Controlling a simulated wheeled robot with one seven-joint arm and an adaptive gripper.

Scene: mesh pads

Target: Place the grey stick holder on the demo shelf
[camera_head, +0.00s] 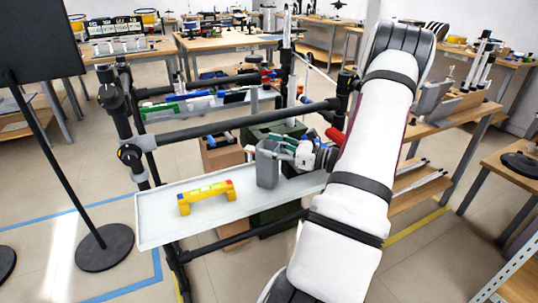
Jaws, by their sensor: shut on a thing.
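The grey stick holder (267,165) is an upright, box-like grey piece. It is over the right part of the white shelf board (160,222), which I take to be the demo shelf. My gripper (286,152) comes in from the right and is shut on the holder's right side. Its fingers are partly hidden by the holder and my arm. I cannot tell whether the holder's base touches the board. My white arm reaches in from the bottom right and covers the board's right end.
A yellow bridge-shaped piece (207,196) with red and blue ends sits on the board's left half. Dark rails (235,121) of the frame run behind and above the board. A black round stand base (104,248) is on the floor at left. Bare board lies between yellow piece and holder.

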